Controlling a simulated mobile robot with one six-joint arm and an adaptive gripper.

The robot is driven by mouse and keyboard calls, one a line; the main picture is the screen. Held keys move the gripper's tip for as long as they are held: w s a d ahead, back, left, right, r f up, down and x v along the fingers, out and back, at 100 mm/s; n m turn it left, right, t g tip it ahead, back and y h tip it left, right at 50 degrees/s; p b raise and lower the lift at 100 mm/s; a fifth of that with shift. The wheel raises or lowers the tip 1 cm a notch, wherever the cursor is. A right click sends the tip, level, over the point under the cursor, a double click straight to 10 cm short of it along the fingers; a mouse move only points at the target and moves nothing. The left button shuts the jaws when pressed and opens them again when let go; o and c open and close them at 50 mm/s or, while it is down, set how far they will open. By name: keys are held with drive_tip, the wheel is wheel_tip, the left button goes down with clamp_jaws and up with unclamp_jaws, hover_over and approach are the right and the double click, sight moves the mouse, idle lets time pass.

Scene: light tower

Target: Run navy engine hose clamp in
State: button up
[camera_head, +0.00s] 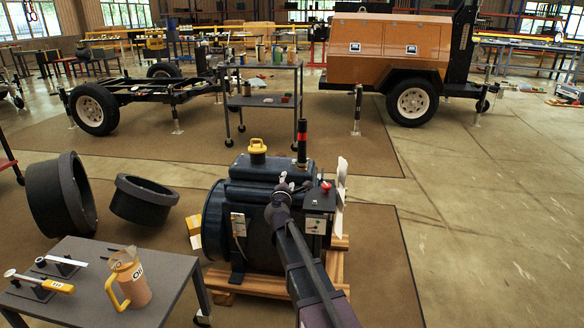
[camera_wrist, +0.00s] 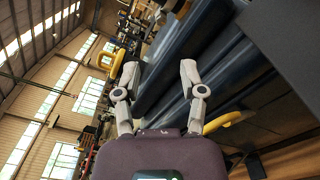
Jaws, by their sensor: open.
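The navy engine (camera_head: 262,190) stands on a wooden pallet (camera_head: 222,282) in the middle of the head view. It has a yellow cap (camera_head: 257,146) on top, a dark exhaust pipe with a red band and a control box with a red button (camera_head: 326,186). My gripper (camera_head: 288,178) is in front of the engine's upper side, fingers pointing away. In the wrist view my gripper (camera_wrist: 159,74) is open and empty, with dark blue engine surfaces (camera_wrist: 187,45) beyond its fingertips. I cannot make out the hose clamp in either view.
A grey table (camera_head: 150,262) at front left holds a yellow-handled tool (camera_head: 55,286), another tool and an orange oil jug (camera_head: 132,284). Two black rings (camera_head: 142,200) lie behind it. A shelf cart (camera_head: 264,101), a wheeled chassis and an orange trailer stand farther back.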

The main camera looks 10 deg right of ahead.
sight(293, 165)
drive_tip(key=n, duration=0.4)
drive_tip(key=s+n, duration=0.1)
drive_tip(key=n, duration=0.3)
drive_tip(key=s+n, duration=0.1)
drive_tip(key=n, duration=0.3)
drive_tip(key=shift+s+a, duration=0.25)
drive_tip(key=shift+a, duration=0.1)
drive_tip(key=shift+w, duration=0.1)
drive_tip(key=x, duration=1.3)
drive_tip(key=shift+w+d, duration=0.15)
drive_tip(key=shift+w, duration=0.15)
clamp_jaws()
